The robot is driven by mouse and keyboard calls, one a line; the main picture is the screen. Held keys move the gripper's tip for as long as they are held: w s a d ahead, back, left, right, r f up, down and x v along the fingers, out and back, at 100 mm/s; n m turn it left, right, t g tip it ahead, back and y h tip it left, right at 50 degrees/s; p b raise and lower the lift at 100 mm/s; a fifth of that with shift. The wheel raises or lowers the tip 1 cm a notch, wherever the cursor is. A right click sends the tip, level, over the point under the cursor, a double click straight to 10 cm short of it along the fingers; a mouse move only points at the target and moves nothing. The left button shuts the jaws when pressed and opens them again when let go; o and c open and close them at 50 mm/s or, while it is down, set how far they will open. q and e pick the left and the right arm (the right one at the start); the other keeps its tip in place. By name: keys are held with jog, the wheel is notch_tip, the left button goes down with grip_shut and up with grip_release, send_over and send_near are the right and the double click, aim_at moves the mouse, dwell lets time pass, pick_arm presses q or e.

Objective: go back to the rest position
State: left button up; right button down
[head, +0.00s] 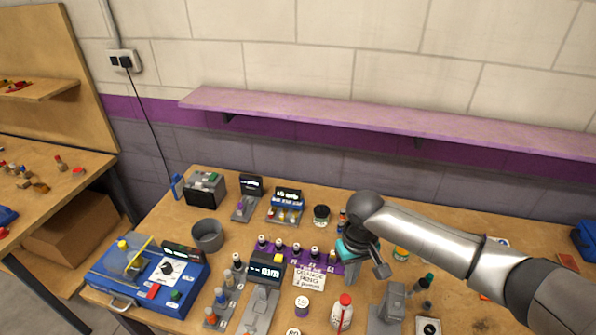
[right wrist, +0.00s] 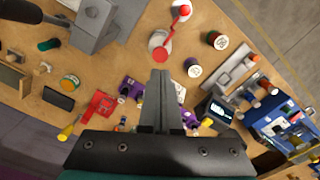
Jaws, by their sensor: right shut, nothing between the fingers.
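My right arm comes in from the right in the head view, and its right gripper (head: 382,270) hangs over the middle-right of the bench. In the right wrist view the fingers of the right gripper (right wrist: 158,78) are together with nothing between them. They point towards a white bottle with a red top (right wrist: 160,45), which stands near the front of the bench in the head view (head: 342,312). I cannot tell how high the fingers are above the bench top. My left gripper does not show in either view.
The bench (head: 215,275) is crowded: a blue machine (head: 150,280), a grey bowl (head: 207,235), a purple rack with several small bottles (head: 330,262), a grey stand (head: 390,302). A pink shelf (head: 300,108) runs along the wall behind.

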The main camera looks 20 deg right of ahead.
jog(key=s+a+n+t+y, duration=0.1)
jog(key=s+a+n, duration=0.1)
jog(key=s+a, duration=0.3)
jog(key=s+a+n+t+y, duration=0.15)
jog(key=s+a, duration=0.25)
jog(key=a, duration=0.4)
jog(key=s+d+r+m+t+h, duration=0.15)
jog(key=s+d+r, duration=0.3)
jog(key=s, duration=0.45)
notch_tip(320, 180, down, 35)
jog(key=s+g+b, duration=0.2)
jog(key=b, duration=1.1)
jog(key=s+d+f+b, duration=0.1)
jog(key=s+f+b, duration=0.2)
jog(key=s+f, duration=0.2)
jog(key=s+d+f+b, duration=0.1)
jog(key=s+f+b, duration=0.3)
jog(key=f, duration=0.7)
jog(key=s+d+f+g+h+b, duration=0.1)
jog(key=s+f+b, duration=0.3)
jog(key=f, duration=0.5)
jog(key=shift+s+d+n, duration=0.25)
jog(key=shift+s+n, duration=0.05)
jog(key=shift+s, duration=0.85)
